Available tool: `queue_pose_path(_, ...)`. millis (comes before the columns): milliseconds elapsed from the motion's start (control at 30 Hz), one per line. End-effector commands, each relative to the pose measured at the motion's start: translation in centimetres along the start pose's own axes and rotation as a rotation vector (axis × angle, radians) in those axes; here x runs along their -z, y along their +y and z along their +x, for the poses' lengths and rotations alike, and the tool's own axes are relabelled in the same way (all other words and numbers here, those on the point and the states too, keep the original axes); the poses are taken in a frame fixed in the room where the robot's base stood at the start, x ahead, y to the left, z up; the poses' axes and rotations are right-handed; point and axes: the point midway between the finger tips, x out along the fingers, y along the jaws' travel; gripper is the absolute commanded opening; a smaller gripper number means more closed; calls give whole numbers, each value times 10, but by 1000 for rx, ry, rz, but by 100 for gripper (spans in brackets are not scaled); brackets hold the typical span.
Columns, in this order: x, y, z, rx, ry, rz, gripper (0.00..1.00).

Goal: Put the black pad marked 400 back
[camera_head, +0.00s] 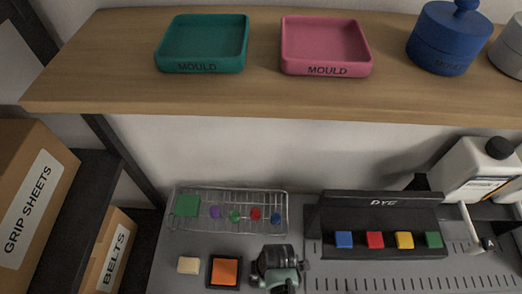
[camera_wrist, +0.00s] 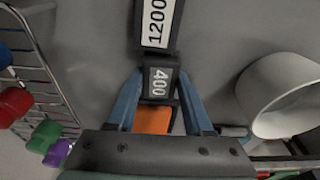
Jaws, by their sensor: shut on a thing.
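In the wrist view, the black pad marked 400 (camera_wrist: 158,64) has a white label and sits between the blue fingers of my gripper (camera_wrist: 160,82). The fingers are shut on it. A black pad marked 1200 (camera_wrist: 155,24) lies just beyond it, at the top of the view. An orange square (camera_wrist: 153,120) shows beneath and behind the held pad. In the head view, my gripper (camera_head: 276,268) is low at the bottom centre, over the grey bench, and the pad 400 cannot be made out.
A wire rack (camera_head: 277,231) with coloured pieces stands behind; a black-framed orange square (camera_head: 225,272) and a cream block (camera_head: 188,265) lie left of my gripper. The DYE stand (camera_head: 383,212) is to the right. A white cylinder (camera_wrist: 285,90) is close right in the wrist view.

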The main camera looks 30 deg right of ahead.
Motion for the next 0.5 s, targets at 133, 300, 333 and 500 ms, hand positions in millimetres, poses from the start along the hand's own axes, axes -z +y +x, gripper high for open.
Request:
queue_pose_path(133, 0, 0, 2, 0, 0, 0, 68)
queue_pose_path(300, 0, 0, 2, 0, 0, 0, 81)
queue_pose_path(333, 0, 0, 2, 0, 0, 0, 81)
queue_pose_path(500, 0, 0, 0, 0, 0, 0, 81)
